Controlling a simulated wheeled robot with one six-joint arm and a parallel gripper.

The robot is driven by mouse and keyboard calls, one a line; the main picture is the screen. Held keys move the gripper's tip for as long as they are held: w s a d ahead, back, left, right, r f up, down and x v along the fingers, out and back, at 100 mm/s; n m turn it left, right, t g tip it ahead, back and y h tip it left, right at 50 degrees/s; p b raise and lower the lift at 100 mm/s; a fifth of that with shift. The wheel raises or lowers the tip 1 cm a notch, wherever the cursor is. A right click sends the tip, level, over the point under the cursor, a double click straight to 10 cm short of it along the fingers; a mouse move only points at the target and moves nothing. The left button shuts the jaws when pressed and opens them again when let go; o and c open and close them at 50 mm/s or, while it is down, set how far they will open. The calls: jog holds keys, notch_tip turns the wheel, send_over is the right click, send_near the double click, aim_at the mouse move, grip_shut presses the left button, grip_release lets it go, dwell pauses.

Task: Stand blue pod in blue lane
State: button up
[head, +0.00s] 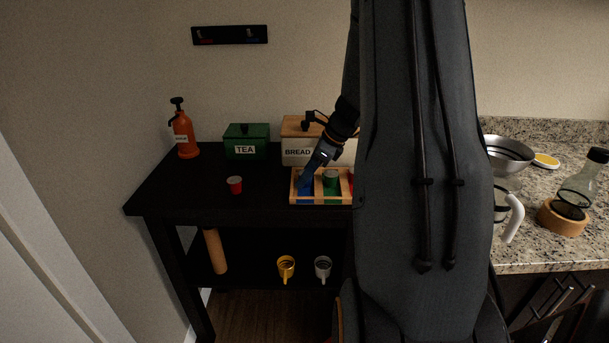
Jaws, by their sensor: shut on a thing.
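A wooden tray (321,202) with coloured lanes stands on the black table. Its blue lane (304,193) is at the left, and a green lane (331,191) is beside it. My gripper (309,176) reaches down from the upper right, tilted, with its fingertips over the blue lane. It is shut on the blue pod, which is small and hard to tell from the blue lane behind it. I cannot tell whether the pod touches the lane floor. A green pod (330,178) stands in the green lane. A red pod (235,184) stands on the table, left of the tray.
A green TEA box (245,143) and a BREAD box (298,152) stand behind the tray. An orange bottle (185,135) is at the back left. My arm hides the table's right part; a red lane (350,181) shows partly. The table's front left is clear.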

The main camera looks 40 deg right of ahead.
jog(key=o, duration=1)
jog(key=shift+r, duration=0.45)
jog(key=b+v, duration=0.2)
jog(key=v, duration=0.8)
jog(key=s+a+f+n+g+h, duration=0.1)
jog(key=s+a+f+n, duration=0.2)
jog(key=a+n, duration=0.6)
jog(key=s+a+f+n+g+h, duration=0.1)
jog(key=s+a+f+n, duration=0.1)
jog(key=s+a+n, duration=0.5)
jog(key=s+a+f+n+g+h, duration=0.1)
jog(key=s+a+f+n, duration=0.2)
jog(key=a+n, duration=0.9)
jog(key=s+a, duration=0.1)
jog(key=s, duration=0.1)
jog(key=shift+s+a+f+g+h, duration=0.3)
jog(key=shift+s+a+f+h, duration=0.05)
jog(key=shift+h, duration=0.05)
